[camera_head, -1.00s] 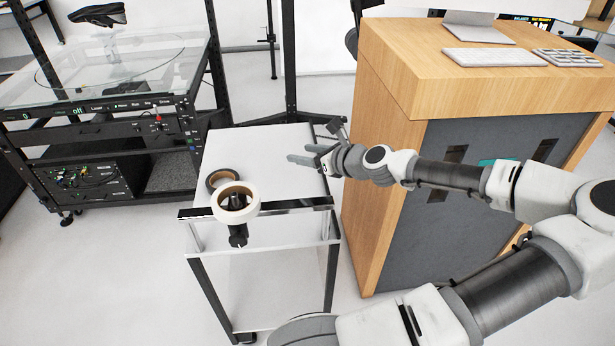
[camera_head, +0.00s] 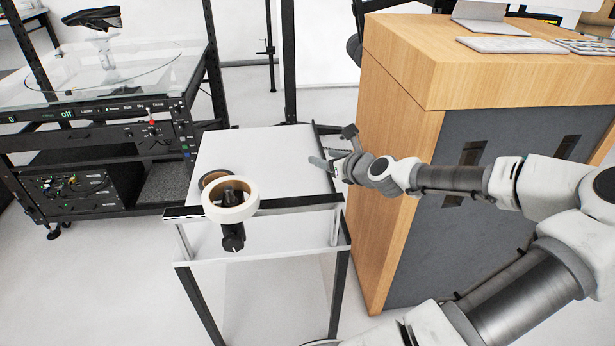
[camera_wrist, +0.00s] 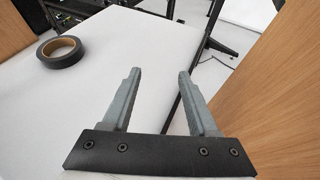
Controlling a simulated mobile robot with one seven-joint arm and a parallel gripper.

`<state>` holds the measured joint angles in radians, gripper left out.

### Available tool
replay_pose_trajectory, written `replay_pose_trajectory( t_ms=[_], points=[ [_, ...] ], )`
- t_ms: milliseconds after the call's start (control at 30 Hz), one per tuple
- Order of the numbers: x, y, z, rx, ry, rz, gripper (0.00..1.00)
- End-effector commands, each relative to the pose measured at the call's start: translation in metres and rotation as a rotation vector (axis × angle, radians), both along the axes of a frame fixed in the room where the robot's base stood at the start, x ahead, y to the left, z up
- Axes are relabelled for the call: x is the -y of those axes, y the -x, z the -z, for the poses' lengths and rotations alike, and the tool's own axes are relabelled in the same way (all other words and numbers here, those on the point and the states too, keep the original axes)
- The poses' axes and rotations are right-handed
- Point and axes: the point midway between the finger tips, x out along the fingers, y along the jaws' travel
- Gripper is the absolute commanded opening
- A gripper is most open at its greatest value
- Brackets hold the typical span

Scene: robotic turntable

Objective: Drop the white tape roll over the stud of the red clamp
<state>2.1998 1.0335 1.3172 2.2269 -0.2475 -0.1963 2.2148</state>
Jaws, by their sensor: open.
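The white tape roll (camera_head: 231,216) is at the front edge of the white table in the head view. It lies around the dark upper part of a clamp (camera_head: 233,238), whose handle hangs below the edge. The clamp looks black, not red. Whether the roll rests fully down on the clamp cannot be told. My gripper (camera_head: 322,164) is at the table's right side, well apart from the roll. In the wrist view my gripper (camera_wrist: 160,73) is open, with nothing between its fingers. The white roll and clamp are outside that view.
A black tape roll with a brown core (camera_head: 206,179) lies on the table behind the white one; it also shows in the wrist view (camera_wrist: 66,60). A wooden cabinet (camera_head: 400,130) stands close right of the table. The tabletop (camera_head: 265,155) is otherwise clear.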

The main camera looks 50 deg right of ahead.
Motion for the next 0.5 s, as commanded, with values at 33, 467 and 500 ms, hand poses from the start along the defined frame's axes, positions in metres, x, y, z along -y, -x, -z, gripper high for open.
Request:
replay_pose_trajectory(
  t_ms=[33,467,500],
  points=[
    [-0.001,-0.009,0.008,-0.002,0.003,-0.006,0.6],
    [0.003,-0.068,0.049,-0.002,0.002,-0.003,0.6],
    [0.003,-0.069,0.056,-0.002,0.0,-0.002,0.6]
  ],
)
